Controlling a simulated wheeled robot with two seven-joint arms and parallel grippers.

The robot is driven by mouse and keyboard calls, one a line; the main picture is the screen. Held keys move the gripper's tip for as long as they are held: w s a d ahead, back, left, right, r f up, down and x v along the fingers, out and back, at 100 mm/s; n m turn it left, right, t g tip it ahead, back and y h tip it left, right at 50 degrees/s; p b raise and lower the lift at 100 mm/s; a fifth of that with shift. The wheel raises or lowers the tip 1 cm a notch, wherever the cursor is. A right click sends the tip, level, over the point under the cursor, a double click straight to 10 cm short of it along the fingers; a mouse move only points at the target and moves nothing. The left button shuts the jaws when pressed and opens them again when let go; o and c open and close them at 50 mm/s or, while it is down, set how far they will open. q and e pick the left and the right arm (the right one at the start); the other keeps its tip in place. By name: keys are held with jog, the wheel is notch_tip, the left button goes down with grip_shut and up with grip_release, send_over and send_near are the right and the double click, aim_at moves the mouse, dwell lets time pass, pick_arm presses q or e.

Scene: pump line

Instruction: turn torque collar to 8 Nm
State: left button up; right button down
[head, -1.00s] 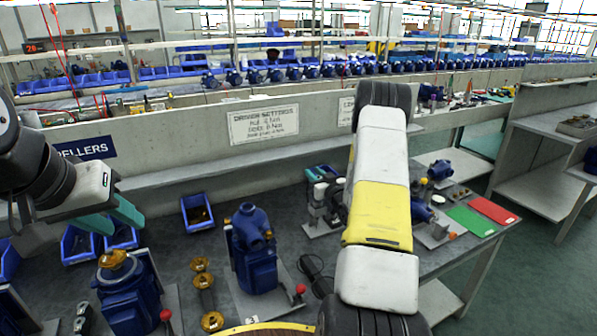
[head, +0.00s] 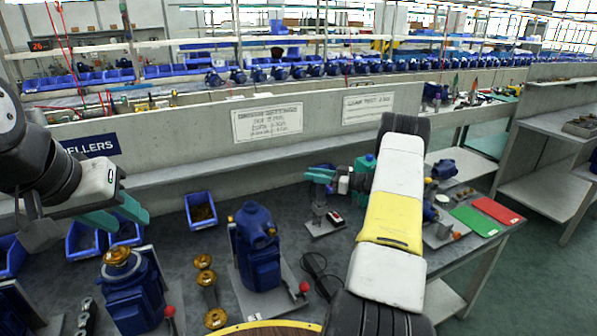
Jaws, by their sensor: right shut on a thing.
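A dark upright driver (head: 319,209) stands on a grey stand plate (head: 318,230) near the back of the bench, left of my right arm. My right gripper (head: 319,175) reaches in from the right with teal fingers, shut at the top of this driver, where the torque collar sits. The collar is too small and covered to make out, and its scale cannot be read. My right forearm hides part of the area. My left gripper (head: 120,214) is open and empty, above the blue bins at the left.
A blue pump (head: 258,250) stands at the bench middle, with another pump (head: 131,290) to its left. Brass parts (head: 204,278) lie between them. A bin (head: 201,210) is behind. Green (head: 474,221) and red (head: 497,210) mats lie right. A settings sign (head: 268,122) hangs on the partition.

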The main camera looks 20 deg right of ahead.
jog(key=shift+s+a+n+g+y, duration=0.1)
jog(key=shift+n+g+y, duration=0.3)
jog(key=shift+n+g, duration=0.15)
jog(key=c, duration=1.2)
grip_release()
jog(key=shift+o, duration=0.2)
jog(key=v, duration=0.7)
jog(key=shift+s+d, duration=0.15)
jog(key=shift+d, duration=0.2)
